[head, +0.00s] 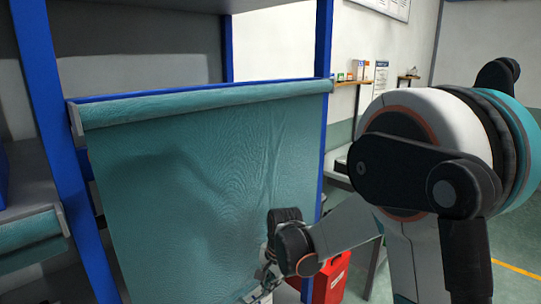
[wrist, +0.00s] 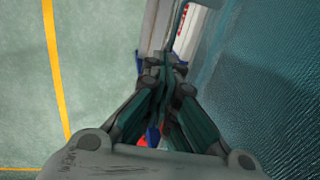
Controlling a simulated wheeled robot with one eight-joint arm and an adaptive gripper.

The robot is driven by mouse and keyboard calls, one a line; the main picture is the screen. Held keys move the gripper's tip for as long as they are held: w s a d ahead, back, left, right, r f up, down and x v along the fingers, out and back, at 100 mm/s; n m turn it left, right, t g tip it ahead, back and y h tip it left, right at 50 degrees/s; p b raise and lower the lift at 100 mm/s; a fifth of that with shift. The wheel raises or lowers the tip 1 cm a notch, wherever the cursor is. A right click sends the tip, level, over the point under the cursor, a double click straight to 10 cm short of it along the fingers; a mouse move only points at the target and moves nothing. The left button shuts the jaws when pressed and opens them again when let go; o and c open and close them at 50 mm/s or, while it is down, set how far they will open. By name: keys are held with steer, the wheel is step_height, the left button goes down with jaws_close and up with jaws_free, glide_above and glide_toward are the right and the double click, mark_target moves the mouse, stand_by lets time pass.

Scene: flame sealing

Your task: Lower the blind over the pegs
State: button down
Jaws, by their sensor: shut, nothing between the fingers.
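The teal blind (head: 190,180) hangs from its roller (head: 210,103) between two blue posts, with some wrinkles on its right half. Its lower edge is beyond the bottom of the head view. My gripper (head: 262,278) is low in front of the blind's right side, partly hidden by my wrist. In the wrist view the gripper's fingers (wrist: 167,68) are together and empty, close beside the teal fabric (wrist: 265,90) on the right. I cannot tell whether they touch it. No pegs show in either view.
A red container (head: 331,280) stands on the right behind my forearm. Another teal blind (head: 28,240) hangs at the far left. Blue posts (head: 323,60) frame the rack. Green floor (wrist: 95,60) with a yellow line lies open left in the wrist view.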

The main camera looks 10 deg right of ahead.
step_height(320, 180, down, 2)
steer(key=shift+s+f+b, duration=0.1)
steer(key=shift+b, duration=0.35)
step_height(320, 180, up, 14)
steer(key=s+d+p, duration=0.1)
steer(key=s+p, duration=0.1)
steer(key=p, duration=0.4)
steer(key=s+d+r+n+t+b, duration=0.1)
steer(key=s+r+n+t, duration=0.1)
steer(key=s+n, duration=0.4)
steer(key=s+d+r+n+t+h+b, duration=0.1)
steer(key=s+r+n+t+b, duration=0.1)
steer(key=s, duration=1.4)
steer(key=shift+r+n+t, duration=0.7)
steer(key=shift+r+n, duration=0.45)
steer(key=shift+n, duration=0.75)
